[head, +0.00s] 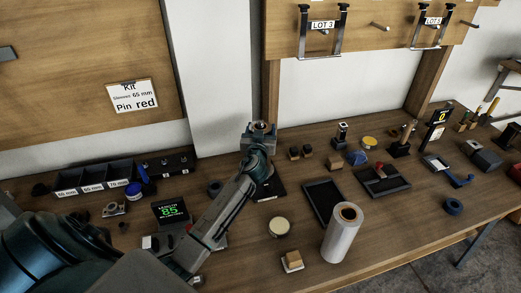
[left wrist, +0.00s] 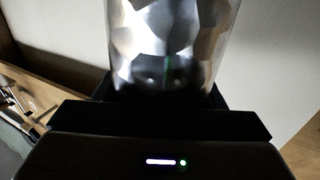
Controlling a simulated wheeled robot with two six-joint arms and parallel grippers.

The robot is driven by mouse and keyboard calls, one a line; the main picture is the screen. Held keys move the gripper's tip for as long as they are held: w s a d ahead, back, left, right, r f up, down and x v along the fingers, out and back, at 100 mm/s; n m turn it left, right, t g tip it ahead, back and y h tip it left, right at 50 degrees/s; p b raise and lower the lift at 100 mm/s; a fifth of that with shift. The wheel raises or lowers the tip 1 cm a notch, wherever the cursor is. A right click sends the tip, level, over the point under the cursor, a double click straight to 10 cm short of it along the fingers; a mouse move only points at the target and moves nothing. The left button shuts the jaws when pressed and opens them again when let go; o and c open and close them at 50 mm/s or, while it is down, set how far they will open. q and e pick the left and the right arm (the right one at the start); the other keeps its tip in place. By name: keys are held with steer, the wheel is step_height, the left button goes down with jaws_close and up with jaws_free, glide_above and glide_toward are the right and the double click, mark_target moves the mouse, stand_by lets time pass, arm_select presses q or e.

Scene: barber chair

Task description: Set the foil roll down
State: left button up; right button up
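The foil roll (left wrist: 168,40) fills the upper middle of the left wrist view as a shiny, crinkled silver cylinder. It stands between the dark fingers of my left gripper (left wrist: 165,95), which appears shut on it. In the head view my left gripper (head: 261,135) is above the back part of the bench, near the wall. There the roll is mostly hidden by the gripper; only a small brownish top seems to show. A dark flat plate (head: 270,190) lies on the bench below the gripper. My right gripper is not in view.
A pale roll with a brown core (head: 342,232) stands upright at the front. A black tray (head: 323,200) lies behind it, beside a second tray with items (head: 383,180). A round tin (head: 279,227) and length display (head: 171,211) are nearer my arm. Labelled bins (head: 95,178) stand left.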

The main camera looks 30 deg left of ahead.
arm_select(q)
steer(key=c, duration=0.7)
jaws_close()
steer(key=shift+r, duration=0.1)
